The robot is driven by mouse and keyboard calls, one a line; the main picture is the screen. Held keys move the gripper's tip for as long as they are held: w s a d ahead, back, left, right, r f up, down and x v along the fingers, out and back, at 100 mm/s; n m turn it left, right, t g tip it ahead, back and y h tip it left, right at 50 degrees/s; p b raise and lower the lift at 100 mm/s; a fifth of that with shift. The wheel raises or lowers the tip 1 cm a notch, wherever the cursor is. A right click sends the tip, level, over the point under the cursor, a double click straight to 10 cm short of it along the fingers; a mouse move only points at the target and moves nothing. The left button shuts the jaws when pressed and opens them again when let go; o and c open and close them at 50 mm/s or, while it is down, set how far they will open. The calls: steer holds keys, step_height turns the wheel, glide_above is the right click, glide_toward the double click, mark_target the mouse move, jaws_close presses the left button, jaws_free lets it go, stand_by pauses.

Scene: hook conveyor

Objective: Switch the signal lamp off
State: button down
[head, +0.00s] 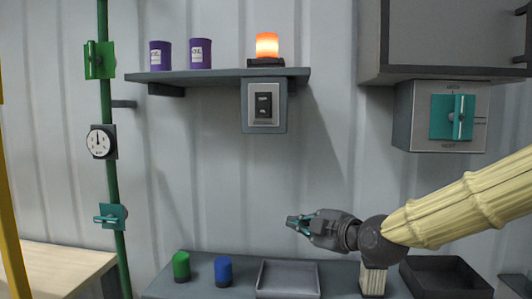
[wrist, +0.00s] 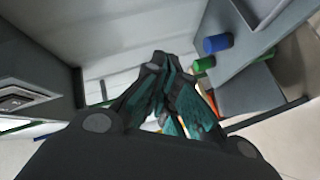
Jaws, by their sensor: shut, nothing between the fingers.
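The signal lamp (head: 267,48) glows orange on top of the wall shelf, at its right end. Its switch, a dark rocker (head: 263,105) in a pale plate, sits on a grey box below the lamp. The switch plate also shows at the left edge of the wrist view (wrist: 17,102). My gripper (head: 291,221) is shut and empty, below and a little right of the switch, well apart from it. In the wrist view its two teal-padded fingers (wrist: 166,72) meet near the middle.
Two purple cans (head: 200,54) stand on the shelf (head: 220,75). A cabinet (head: 445,40) with a teal knob (head: 452,117) is at right. Below are green (head: 181,267) and blue (head: 223,271) cylinders and a grey tray (head: 288,279). A green pipe (head: 107,150) rises at left. The wall between is clear.

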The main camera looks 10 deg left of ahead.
mark_target(266, 101)
steer(key=s+r+n+t+y, duration=0.1)
steer(key=s+r+n+y, duration=0.1)
steer(key=r, duration=1.1)
steer(key=s+a+r+n+y, duration=0.1)
steer(key=s+r+n, duration=0.4)
steer(key=r, duration=0.9)
steer(key=shift+a+n+t+y+p, duration=0.3)
steer(key=shift+n+t+y+p, duration=0.05)
steer(key=shift+n+t+y, duration=0.05)
steer(key=shift+a+r, duration=0.1)
steer(key=shift+r, duration=0.05)
steer(key=p+x, duration=0.1)
steer(key=x, duration=0.3)
steer(key=w+d+p+x, duration=0.1)
steer(key=p+x, duration=0.1)
steer(key=x, duration=0.1)
steer(key=p+x, duration=0.2)
steer(key=x, duration=0.2)
steer(key=shift+w+r, duration=0.15)
steer(key=shift+w, duration=0.3)
steer(key=shift+w+a+p, duration=0.15)
steer(key=shift+w+p, duration=0.3)
steer(key=shift+w, duration=0.1)
